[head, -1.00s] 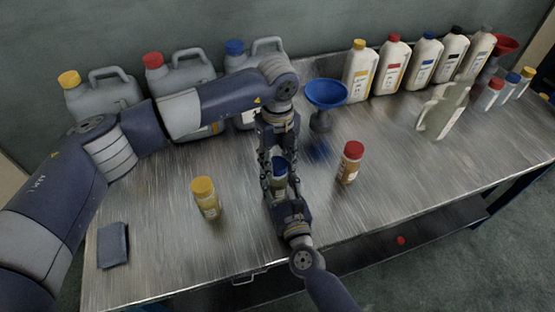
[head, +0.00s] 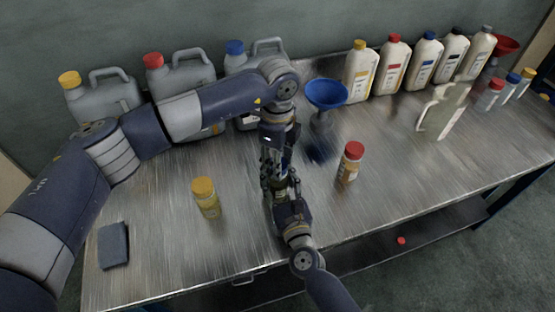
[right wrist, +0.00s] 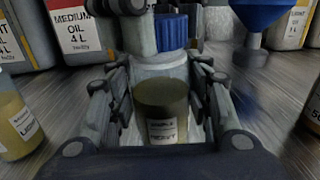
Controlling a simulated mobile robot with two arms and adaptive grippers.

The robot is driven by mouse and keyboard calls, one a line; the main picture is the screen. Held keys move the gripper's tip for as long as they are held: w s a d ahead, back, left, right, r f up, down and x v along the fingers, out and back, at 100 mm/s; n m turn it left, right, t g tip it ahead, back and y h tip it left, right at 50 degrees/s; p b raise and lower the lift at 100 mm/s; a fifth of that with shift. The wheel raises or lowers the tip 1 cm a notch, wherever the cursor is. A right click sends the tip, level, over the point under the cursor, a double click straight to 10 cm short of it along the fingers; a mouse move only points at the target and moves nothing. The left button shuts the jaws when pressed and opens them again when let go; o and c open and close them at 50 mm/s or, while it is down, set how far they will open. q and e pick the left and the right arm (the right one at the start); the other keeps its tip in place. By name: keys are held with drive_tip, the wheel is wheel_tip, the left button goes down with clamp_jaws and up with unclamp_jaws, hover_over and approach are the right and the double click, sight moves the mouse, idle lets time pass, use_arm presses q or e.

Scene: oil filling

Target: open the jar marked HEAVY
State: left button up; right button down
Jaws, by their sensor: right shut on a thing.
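The jar marked HEAVY (right wrist: 163,105) stands upright in the right wrist view. It has a blue lid (right wrist: 172,32), dark oil low inside and clear walls above. My right gripper (head: 279,185) is shut on the jar's body, with its fingers on both sides of it in the right wrist view (right wrist: 160,100). My left gripper (head: 270,170) comes down from above onto the lid. Its fingers show beside the blue lid, but I cannot tell whether they press on it. In the head view the grippers hide most of the jar and its lid.
A yellow-lidded jar (head: 206,199) stands left and a red-lidded jar (head: 350,162) right of my grippers. A blue funnel (head: 326,94), jerrycans (head: 180,72) and several bottles (head: 392,65) stand behind. A dark cloth or sponge (head: 113,245) lies front left. The front metal tabletop is largely clear.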

use_arm(q)
drive_tip(key=shift+r, duration=0.1)
drive_tip(key=shift+r, duration=1.05)
drive_tip(key=shift+r, duration=2)
use_arm(e)
drive_tip(key=c, duration=0.7)
unclamp_jaws()
drive_tip(key=shift+c, duration=0.2)
